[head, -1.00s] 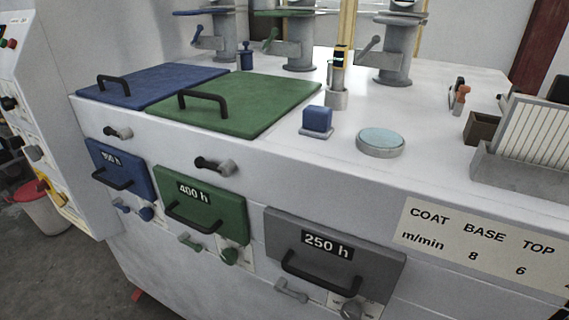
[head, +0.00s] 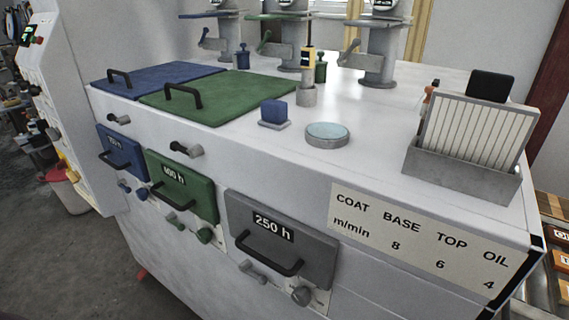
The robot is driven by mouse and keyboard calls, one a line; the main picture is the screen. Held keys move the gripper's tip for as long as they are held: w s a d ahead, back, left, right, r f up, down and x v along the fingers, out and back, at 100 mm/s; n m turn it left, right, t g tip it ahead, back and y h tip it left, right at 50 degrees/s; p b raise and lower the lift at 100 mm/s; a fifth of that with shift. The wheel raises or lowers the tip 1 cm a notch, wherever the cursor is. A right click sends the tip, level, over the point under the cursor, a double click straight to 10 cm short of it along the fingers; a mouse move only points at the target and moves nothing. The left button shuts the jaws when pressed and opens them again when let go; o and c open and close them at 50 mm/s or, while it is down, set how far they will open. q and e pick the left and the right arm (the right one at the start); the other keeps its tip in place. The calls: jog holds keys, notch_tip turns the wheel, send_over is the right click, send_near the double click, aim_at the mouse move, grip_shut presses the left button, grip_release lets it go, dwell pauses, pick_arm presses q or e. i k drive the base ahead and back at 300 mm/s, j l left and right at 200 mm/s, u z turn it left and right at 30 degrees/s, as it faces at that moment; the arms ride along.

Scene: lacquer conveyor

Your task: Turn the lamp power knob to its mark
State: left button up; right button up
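I cannot tell which knob is the lamp power knob, and no mark is readable. A grey round knob (head: 301,296) with a pale plate sits below the grey drawer labelled 250 h (head: 282,237). A green knob (head: 205,235) sits below the green drawer labelled 400 h (head: 183,184). A small blue knob (head: 142,194) sits below the blue drawer (head: 122,150). Other small knobs and buttons sit on the control panel (head: 45,90) at the far left, too small to read. Neither of my grippers is in view.
The white machine (head: 374,161) fills the middle. On top are blue and green lids (head: 219,100), a blue block (head: 274,112), a round dish (head: 327,134) and a slotted rack (head: 463,170). Grey floor (head: 60,270) is free at lower left. Trays (head: 559,237) stand at right.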

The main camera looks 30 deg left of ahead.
aim_at(23, 84)
jog(key=l, duration=0.85)
jog(key=l+u, duration=0.15)
jog(key=u, duration=0.3)
jog(key=l+u, duration=0.1)
jog(key=u, duration=0.3)
jog(key=l+u, duration=0.15)
jog(key=u, duration=0.3)
jog(key=j, duration=1.25)
jog(key=i+j, duration=0.15)
jog(key=j, duration=0.25)
jog(key=i+j+z, duration=0.1)
jog(key=j, duration=0.35)
jog(key=i+j, duration=0.15)
jog(key=j, duration=0.25)
jog(key=i+j, duration=0.1)
jog(key=j, duration=0.35)
jog(key=i+l+z, duration=0.05)
